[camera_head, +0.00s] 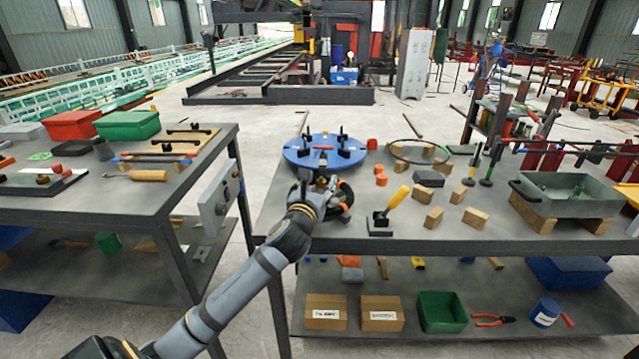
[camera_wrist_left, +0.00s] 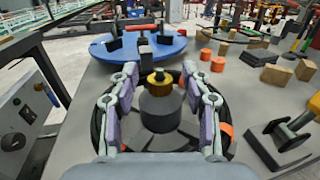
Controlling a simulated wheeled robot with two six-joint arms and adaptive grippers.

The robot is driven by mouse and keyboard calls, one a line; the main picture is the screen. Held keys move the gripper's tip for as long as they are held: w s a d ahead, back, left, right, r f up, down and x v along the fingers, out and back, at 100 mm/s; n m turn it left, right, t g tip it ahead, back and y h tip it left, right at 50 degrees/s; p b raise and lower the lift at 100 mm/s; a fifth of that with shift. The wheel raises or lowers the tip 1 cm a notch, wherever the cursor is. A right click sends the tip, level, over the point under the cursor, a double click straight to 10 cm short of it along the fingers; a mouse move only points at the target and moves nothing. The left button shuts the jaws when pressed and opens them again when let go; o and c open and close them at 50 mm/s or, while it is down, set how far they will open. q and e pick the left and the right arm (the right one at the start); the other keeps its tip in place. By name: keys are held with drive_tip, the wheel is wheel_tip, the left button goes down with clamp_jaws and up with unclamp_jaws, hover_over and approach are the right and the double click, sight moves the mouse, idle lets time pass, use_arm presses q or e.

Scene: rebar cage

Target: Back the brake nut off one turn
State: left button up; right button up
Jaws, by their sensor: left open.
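A brass-coloured nut (camera_wrist_left: 158,79) sits on a dark grey hub (camera_wrist_left: 160,108), with a black ring-shaped wheel (camera_wrist_left: 228,125) bearing orange pieces around it. In the left wrist view the nut lies between my left gripper's (camera_wrist_left: 159,72) two fingers, which stand apart on either side; I see no contact. My right gripper is in neither view.
A blue round disc (camera_head: 298,152) with black clamps stands just behind. To the right are orange pieces (camera_head: 381,180), a yellow-handled tool (camera_head: 397,198), wooden blocks (camera_head: 434,218) and a grey tray (camera_head: 535,202). A control box (camera_head: 218,200) is on the left table's side.

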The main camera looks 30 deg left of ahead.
use_arm(q)
clamp_jaws()
drive_tip(key=shift+n+y, duration=0.3)
drive_tip(key=shift+y, duration=0.2)
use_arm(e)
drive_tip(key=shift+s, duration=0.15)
